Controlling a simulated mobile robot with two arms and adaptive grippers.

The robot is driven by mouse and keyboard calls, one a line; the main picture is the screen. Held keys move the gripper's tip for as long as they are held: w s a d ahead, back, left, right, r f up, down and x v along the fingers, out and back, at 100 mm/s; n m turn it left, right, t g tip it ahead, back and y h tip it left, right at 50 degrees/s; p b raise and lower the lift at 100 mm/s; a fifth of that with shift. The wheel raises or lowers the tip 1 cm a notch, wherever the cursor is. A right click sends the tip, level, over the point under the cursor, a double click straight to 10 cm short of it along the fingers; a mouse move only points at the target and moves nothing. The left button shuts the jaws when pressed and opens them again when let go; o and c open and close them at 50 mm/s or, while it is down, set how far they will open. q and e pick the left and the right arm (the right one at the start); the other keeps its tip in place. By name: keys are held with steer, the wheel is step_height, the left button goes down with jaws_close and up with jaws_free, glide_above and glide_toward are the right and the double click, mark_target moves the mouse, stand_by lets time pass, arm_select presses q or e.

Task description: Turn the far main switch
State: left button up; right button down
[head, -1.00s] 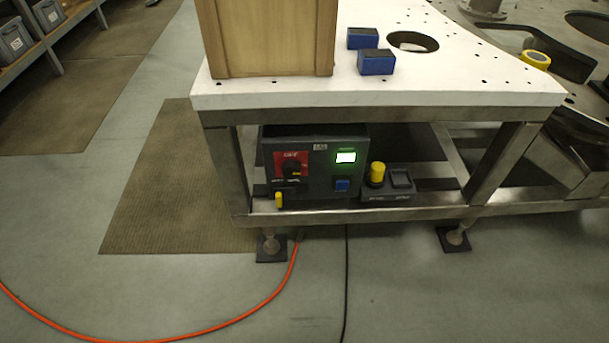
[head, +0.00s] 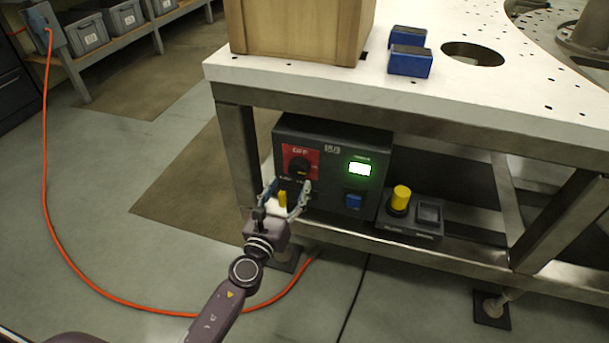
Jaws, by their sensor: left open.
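The main switch (head: 299,166) is a black rotary knob with a small yellow mark on a red plate. The plate reads OFF and sits on the left of a dark control box (head: 326,190) under the white table. My left gripper (head: 286,189) is open, its two fingers spread just below the red plate in the picture. A small yellow piece (head: 283,199) shows between the fingers. I cannot tell if the fingers touch the box. The lower left of the box front is partly hidden by my gripper. My right gripper is not in view.
A green-lit display (head: 359,169) and a blue button (head: 353,200) are on the box's right side. The metal table frame (head: 238,150) surrounds the box. An orange cable (head: 75,265) lies on the floor.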

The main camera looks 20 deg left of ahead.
mark_target(296, 172)
arm_select(q)
steer(key=w, duration=0.5)
steer(key=shift+w, duration=0.25)
steer(key=shift+w+d+b, duration=0.1)
steer(key=shift+w+b, duration=0.2)
steer(key=shift+w, duration=0.4)
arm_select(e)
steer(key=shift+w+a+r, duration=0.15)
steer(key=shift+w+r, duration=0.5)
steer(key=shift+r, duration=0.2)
arm_select(q)
steer(key=shift+c, duration=0.5)
steer(key=c, duration=1.1)
